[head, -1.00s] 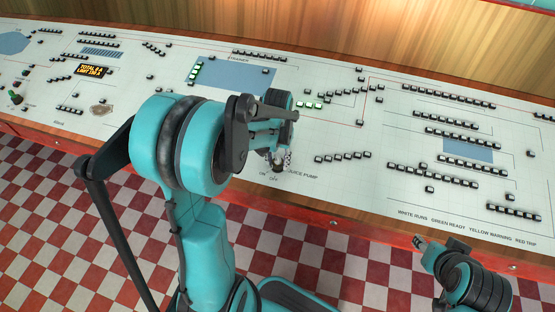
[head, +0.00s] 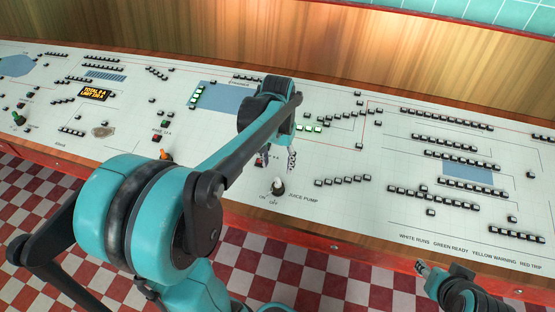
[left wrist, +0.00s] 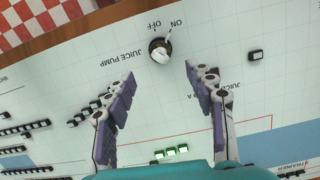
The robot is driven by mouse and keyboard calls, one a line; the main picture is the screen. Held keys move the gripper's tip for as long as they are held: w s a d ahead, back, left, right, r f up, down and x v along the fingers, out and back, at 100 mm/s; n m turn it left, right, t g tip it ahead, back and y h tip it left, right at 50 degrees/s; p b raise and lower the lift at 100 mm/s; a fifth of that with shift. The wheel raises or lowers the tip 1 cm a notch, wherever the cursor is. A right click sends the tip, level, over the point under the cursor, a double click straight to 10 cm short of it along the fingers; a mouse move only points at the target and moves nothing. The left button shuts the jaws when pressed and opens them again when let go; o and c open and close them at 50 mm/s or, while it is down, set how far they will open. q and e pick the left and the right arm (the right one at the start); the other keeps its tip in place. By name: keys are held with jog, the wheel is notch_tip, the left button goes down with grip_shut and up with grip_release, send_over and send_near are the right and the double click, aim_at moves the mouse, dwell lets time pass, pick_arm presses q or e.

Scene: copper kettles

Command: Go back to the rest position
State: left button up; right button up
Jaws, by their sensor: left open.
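My left gripper (head: 277,158) is above the white control panel (head: 350,215), beyond the juice pump knob. In the left wrist view its two purple-padded fingers (left wrist: 160,95) are spread apart with nothing between them. The juice pump knob (head: 278,187) is black and white, with ON and OFF printed beside it. It also shows in the left wrist view (left wrist: 160,50), just beyond the fingertips and apart from them. My right gripper (head: 422,268) is at the bottom right, in front of the panel edge, and its finger state is unclear.
An amber display (head: 95,94) is at the left of the panel. An orange knob (head: 166,155) and a green knob (head: 18,118) stand there too. Rows of small indicator blocks (head: 447,118) cover the right side. A wooden wall (head: 300,45) stands behind. The floor is checkered.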

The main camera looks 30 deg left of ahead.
pick_arm(q)
jog(key=shift+r, duration=0.55)
jog(key=s+d+m+t, duration=0.2)
jog(key=s+d+t, duration=0.5)
jog(key=s+d, duration=0.3)
jog(key=shift+s+d+f, duration=0.15)
jog(key=shift+s+d, duration=0.2)
jog(key=shift+s, duration=0.05)
dwell(0.6)
